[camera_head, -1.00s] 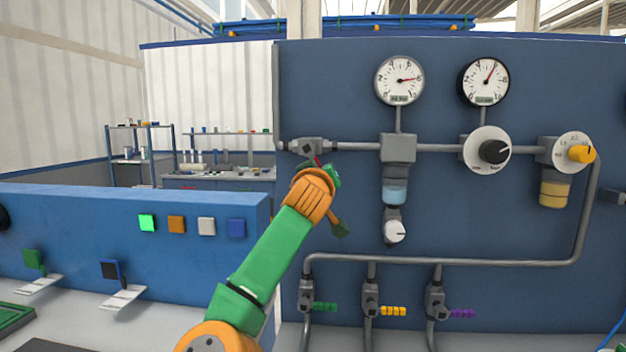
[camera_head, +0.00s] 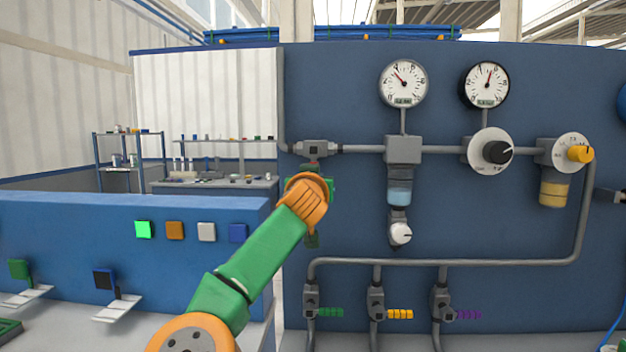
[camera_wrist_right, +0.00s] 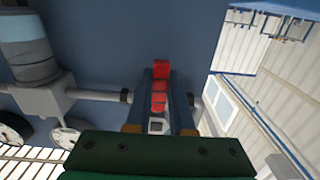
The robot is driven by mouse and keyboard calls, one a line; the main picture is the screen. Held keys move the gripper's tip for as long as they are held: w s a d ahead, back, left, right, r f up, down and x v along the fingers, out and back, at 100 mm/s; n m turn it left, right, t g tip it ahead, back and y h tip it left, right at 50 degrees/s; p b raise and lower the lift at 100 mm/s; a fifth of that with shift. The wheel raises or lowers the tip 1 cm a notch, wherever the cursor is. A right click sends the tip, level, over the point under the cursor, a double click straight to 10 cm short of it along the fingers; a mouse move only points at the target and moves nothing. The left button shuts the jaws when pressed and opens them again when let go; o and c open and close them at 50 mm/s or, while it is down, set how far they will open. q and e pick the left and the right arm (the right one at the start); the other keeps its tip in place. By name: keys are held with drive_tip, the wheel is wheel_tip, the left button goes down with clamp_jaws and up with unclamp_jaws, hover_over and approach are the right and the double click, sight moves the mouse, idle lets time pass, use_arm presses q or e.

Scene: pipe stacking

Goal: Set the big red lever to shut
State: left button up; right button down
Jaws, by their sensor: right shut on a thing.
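The big red lever (camera_wrist_right: 160,90) is on the grey valve (camera_head: 315,149) at the left end of the upper pipe. In the right wrist view the lever lies between the two fingers of my right gripper (camera_wrist_right: 161,78), roughly square to the pipe. My right gripper (camera_head: 318,188) is shut on it, just below the valve in the head view, where my orange and green wrist hides the lever. My left gripper is in no view.
The left gauge (camera_head: 403,83) points to the upper left. The right gauge (camera_head: 487,85) points nearly up. A black knob (camera_head: 497,152) and a yellow knob (camera_head: 580,153) are to the right. Green, yellow and purple handles (camera_head: 400,314) are below. A low blue panel (camera_head: 70,235) stands left.

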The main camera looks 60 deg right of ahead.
drive_tip(key=shift+r, duration=0.15)
drive_tip(key=c, duration=1)
unclamp_jaws()
drive_tip(key=shift+o, duration=1.1)
drive_tip(key=shift+w, duration=0.1)
drive_tip(key=b+v, duration=0.3)
drive_tip(key=v, duration=0.4)
